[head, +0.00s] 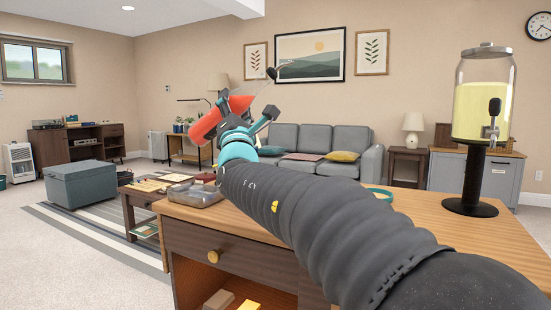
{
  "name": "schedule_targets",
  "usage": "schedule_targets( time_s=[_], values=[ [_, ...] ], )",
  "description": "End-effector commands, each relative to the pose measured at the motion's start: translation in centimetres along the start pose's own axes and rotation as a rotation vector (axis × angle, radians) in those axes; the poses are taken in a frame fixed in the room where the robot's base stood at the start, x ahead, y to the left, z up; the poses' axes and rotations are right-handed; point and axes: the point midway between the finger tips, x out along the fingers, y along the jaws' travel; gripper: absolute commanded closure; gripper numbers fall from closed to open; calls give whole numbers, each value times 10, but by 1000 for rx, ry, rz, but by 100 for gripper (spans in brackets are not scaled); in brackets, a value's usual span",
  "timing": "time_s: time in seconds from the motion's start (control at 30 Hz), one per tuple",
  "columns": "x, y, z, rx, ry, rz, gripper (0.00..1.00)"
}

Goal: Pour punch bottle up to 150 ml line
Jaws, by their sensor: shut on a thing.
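My gripper (246,112) is shut on a red bottle (207,123) and holds it in the air above the far left part of the wooden counter (440,205). The bottle lies tilted, with its lower left end nearest the left of the picture. The gripper's fingers cover its middle, and I cannot tell which end is the mouth. No vessel with a 150 ml line can be made out; my arm hides much of the counter.
A drink dispenser (482,115) with pale yellow liquid stands on a black base at the counter's right. A shallow grey tray (194,194) sits at its left edge. A teal ring-shaped thing (380,193) lies behind my arm. The right front counter is clear.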

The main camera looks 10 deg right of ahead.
Motion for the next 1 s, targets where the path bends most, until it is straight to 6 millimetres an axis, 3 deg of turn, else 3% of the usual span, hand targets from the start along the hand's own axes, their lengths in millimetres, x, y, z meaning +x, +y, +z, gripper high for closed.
schedule_targets(
  time_s=[0.03, 0.13, 1.0],
  values=[
    [-3, -2, -15, 38, -29, 1, 100],
    [0, 1, -21, 112, -106, -2, 100],
    [-2, -2, -18, 276, -291, -4, 100]
  ],
)
